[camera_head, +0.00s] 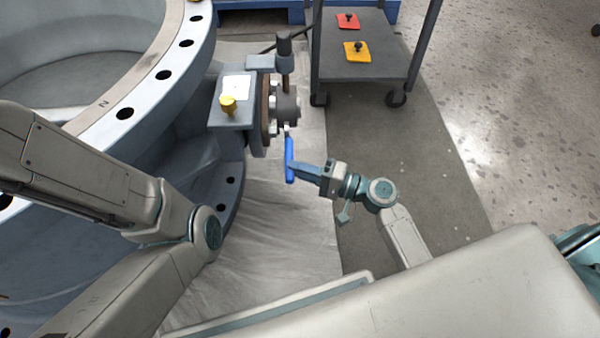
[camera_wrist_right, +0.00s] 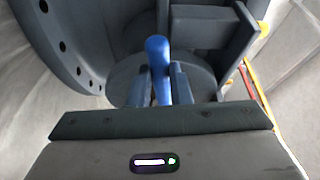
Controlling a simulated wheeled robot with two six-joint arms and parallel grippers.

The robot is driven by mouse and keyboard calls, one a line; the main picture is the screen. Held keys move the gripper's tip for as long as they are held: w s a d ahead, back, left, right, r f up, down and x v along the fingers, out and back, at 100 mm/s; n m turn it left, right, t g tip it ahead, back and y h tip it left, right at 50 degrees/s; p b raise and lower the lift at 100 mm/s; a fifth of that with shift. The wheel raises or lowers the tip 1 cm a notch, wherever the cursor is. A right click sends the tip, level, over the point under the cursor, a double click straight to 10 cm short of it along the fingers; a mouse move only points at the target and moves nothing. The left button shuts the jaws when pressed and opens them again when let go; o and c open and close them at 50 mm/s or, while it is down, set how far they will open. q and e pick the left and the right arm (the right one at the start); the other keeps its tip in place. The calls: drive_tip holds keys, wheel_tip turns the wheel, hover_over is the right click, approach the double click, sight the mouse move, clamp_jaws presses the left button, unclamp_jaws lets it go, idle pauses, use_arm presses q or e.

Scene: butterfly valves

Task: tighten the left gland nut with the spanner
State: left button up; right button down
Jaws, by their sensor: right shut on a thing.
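My right gripper (camera_head: 296,168) is shut on the blue handle of the spanner (camera_head: 289,150), which stands about upright in the head view. The spanner's upper end is close to the gland (camera_head: 286,109) on the valve's side; I cannot tell whether it sits on a nut. Pale nuts (camera_head: 274,128) show at the gland's edge, small and partly hidden. In the right wrist view the blue handle (camera_wrist_right: 157,55) lies between the two fingers, and its far end is out of sight. The left gripper is outside the picture; only my left arm shows.
The big grey valve ring (camera_head: 95,122) with bolt holes fills the left. A bracket (camera_head: 229,112) with a white plate and yellow knob stands beside the gland. A trolley (camera_head: 365,62) holding red and yellow pieces is at the back. Floor to the right is clear.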

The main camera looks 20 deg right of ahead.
idle(0.4)
drive_tip(key=shift+s+d+b, duration=0.25)
drive_tip(key=shift+d+b, duration=0.15)
drive_tip(key=shift+d, duration=0.4)
drive_tip(key=shift+s+d+b, duration=0.2)
drive_tip(key=shift+d+b, duration=0.15)
drive_tip(key=shift+d, duration=0.5)
drive_tip(key=shift+s+d+b, duration=0.25)
drive_tip(key=shift+d+b, duration=0.15)
drive_tip(key=shift+d, duration=0.4)
